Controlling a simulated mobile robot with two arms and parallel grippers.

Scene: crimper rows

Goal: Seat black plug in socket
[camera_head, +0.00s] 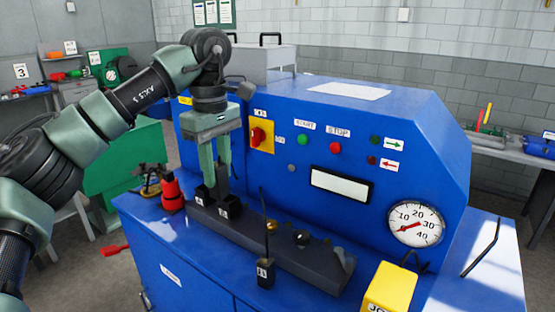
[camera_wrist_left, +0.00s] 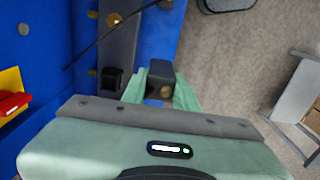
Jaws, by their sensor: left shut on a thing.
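My left gripper (camera_head: 216,186) reaches down to the left end of a dark rail (camera_head: 285,250) on the blue machine. It is shut on a small black block, likely the black plug, which shows between the green fingers in the left wrist view (camera_wrist_left: 160,80), with a brass round spot on it. In the head view it seems to be the left dark block (camera_head: 203,196). Beside it is another labelled black block (camera_head: 231,207), also seen at the rail in the wrist view (camera_wrist_left: 112,80). Whether the held block touches the rail is unclear. My right gripper is not in view.
A black block with a thin upright stalk (camera_head: 265,273) stands before the rail. A red bottle-like object (camera_head: 172,193) is left of the rail, a yellow block (camera_head: 390,288) at front right. The blue panel with a red switch (camera_head: 259,136) rises behind.

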